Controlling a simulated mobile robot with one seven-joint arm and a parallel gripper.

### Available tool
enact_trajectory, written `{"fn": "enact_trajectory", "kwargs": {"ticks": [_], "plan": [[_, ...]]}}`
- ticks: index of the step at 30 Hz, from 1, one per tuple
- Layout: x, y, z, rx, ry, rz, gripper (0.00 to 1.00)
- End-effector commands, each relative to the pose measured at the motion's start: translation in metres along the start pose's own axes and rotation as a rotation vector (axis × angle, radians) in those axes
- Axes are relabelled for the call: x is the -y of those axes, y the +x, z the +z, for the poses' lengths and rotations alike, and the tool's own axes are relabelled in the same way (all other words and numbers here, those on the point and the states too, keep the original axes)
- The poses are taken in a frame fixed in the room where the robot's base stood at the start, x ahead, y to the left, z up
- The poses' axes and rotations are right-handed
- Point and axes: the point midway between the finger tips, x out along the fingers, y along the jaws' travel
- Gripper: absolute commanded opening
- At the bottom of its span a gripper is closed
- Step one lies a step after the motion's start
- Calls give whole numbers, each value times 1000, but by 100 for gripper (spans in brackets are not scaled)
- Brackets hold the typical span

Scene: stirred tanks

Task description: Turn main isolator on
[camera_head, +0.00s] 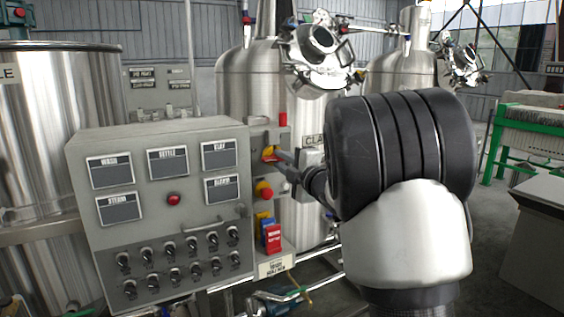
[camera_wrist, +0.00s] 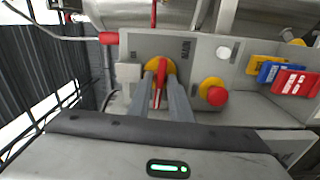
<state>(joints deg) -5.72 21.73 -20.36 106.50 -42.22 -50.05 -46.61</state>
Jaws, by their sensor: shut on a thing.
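The main isolator (camera_wrist: 171,67) is a red handle on a round yellow plate, on the grey side panel of the control cabinet. In the wrist view my gripper (camera_wrist: 160,84) has its two grey fingers on either side of the red handle, shut on it. In the head view the isolator (camera_head: 268,152) shows as a small yellow and red patch, partly covered by my gripper (camera_head: 278,158), which reaches in from the right. The handle's exact angle is hard to tell behind the fingers.
A red emergency button (camera_wrist: 217,96) on a yellow base sits beside the isolator. Blue, red and yellow tags (camera_head: 271,236) hang below it. The control cabinet (camera_head: 155,245) with screens and knobs is at left. Steel tanks (camera_head: 235,90) stand behind.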

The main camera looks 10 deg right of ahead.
Motion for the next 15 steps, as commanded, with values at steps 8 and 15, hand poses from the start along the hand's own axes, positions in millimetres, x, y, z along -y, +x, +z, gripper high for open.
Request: {"fn": "enact_trajectory", "kwargs": {"ticks": [8,15], "plan": [[0,0,1,1,211,0,0],[-1,-1,1,1,440,0,0]]}}
